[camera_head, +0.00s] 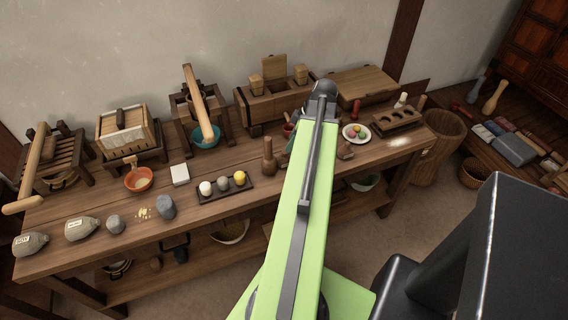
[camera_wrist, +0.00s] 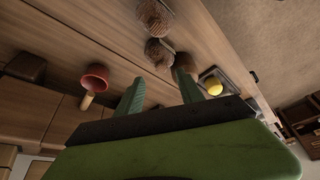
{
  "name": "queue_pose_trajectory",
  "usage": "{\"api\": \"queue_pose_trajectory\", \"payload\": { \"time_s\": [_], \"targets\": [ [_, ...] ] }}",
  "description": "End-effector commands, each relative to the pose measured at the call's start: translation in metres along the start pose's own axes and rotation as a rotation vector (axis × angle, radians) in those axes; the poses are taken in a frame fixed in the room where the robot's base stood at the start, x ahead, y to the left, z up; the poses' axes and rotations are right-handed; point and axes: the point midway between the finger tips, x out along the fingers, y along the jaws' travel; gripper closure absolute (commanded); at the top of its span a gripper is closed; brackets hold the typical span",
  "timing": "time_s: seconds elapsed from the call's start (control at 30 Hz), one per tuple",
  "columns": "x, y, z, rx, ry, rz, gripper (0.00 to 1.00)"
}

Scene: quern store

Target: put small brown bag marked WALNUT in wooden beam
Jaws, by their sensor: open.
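My gripper (camera_wrist: 162,88) is open, with its two green fingers apart and nothing seen between them. Beyond the fingertips in the wrist view lie two small brown textured lumps on the bench, a nearer one (camera_wrist: 160,52) and a farther one (camera_wrist: 155,15). They may be bags; I can read no WALNUT mark on either. In the head view my arm hides most of that spot, and a small brown lump (camera_head: 345,152) shows just right of it. A heavy wooden beam (camera_head: 270,106) with upright blocks stands at the back of the bench, left of my arm's end.
Two labelled grey-brown bags (camera_head: 80,229) (camera_head: 30,243) lie at the bench's left end. A wooden pestle (camera_head: 268,160) and a dark tray with balls (camera_head: 226,192) stand left of my arm. A red cup (camera_wrist: 95,77) is left of the fingers. A plate (camera_head: 356,134) is right.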

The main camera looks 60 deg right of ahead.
Motion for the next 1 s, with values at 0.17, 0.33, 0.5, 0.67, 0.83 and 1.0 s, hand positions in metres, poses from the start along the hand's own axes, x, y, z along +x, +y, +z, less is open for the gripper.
{"api": "queue_pose_trajectory", "payload": {
  "time_s": [0.17, 0.33, 0.5, 0.67, 0.83, 1.0],
  "targets": [
    [0.035, -0.004, 0.004, -0.003, 0.0, -0.001, 0.55],
    [0.051, -0.003, 0.002, -0.001, 0.0, -0.001, 0.55],
    [0.047, -0.003, 0.001, -0.001, 0.0, -0.001, 0.55],
    [0.047, -0.003, 0.0, -0.002, 0.0, -0.001, 0.75],
    [0.047, -0.003, 0.0, -0.002, 0.0, -0.001, 0.97],
    [0.048, -0.003, 0.0, -0.002, 0.0, -0.001, 1.0]
  ]
}}
